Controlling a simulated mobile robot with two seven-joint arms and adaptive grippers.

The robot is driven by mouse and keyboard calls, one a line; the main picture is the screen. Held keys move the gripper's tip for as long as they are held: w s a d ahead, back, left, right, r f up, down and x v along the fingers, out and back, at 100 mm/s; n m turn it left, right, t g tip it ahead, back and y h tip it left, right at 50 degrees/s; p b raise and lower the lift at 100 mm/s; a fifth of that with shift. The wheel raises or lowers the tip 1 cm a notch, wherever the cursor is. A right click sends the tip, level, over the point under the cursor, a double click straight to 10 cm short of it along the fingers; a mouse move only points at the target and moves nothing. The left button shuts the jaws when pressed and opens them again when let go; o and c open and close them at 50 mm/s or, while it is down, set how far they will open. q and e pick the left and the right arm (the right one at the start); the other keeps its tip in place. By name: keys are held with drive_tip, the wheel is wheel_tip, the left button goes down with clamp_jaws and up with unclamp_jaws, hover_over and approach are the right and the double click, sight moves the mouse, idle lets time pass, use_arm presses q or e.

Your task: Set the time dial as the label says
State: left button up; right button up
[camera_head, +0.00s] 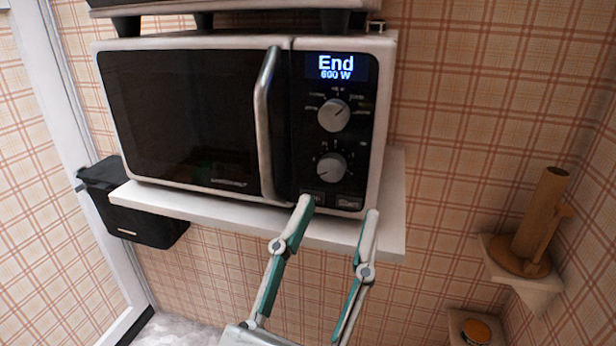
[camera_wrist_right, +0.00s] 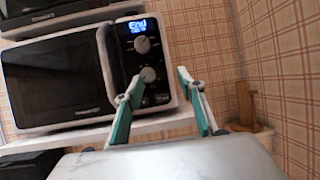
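A white microwave (camera_head: 240,42) with a dark door stands on a white shelf, its door shut. Its display (camera_head: 336,66) reads "End" and "600 W". Below the display are an upper dial (camera_head: 334,115) and a lower dial (camera_head: 331,167), both grey with markings around them. My right gripper (camera_head: 339,210) is open and empty, in front of and below the lower dial, fingers apart. In the right wrist view the upper dial (camera_wrist_right: 142,45) and lower dial (camera_wrist_right: 148,75) show between and above the fingertips. No separate label is readable. My left gripper is not in view.
The white shelf (camera_head: 390,225) juts out under the microwave. A black box (camera_head: 150,228) is below it at left. A brown wooden holder (camera_head: 540,225) stands on a small shelf at right, above a round orange-topped thing (camera_head: 477,331). Plaid wall is clear between.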

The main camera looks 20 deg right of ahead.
sight(331, 171)
drive_tip(key=w, duration=0.2)
drive_tip(key=w+d+r+y, duration=0.1)
drive_tip(key=w, duration=0.1)
drive_tip(key=w+d+r+y, duration=0.1)
drive_tip(key=w, duration=0.1)
drive_tip(key=shift+w+d+t, duration=0.1)
drive_tip(key=shift+w+t, duration=0.2)
drive_tip(key=shift+w, duration=0.1)
drive_tip(key=shift+c, duration=0.3)
drive_tip(key=c, duration=1)
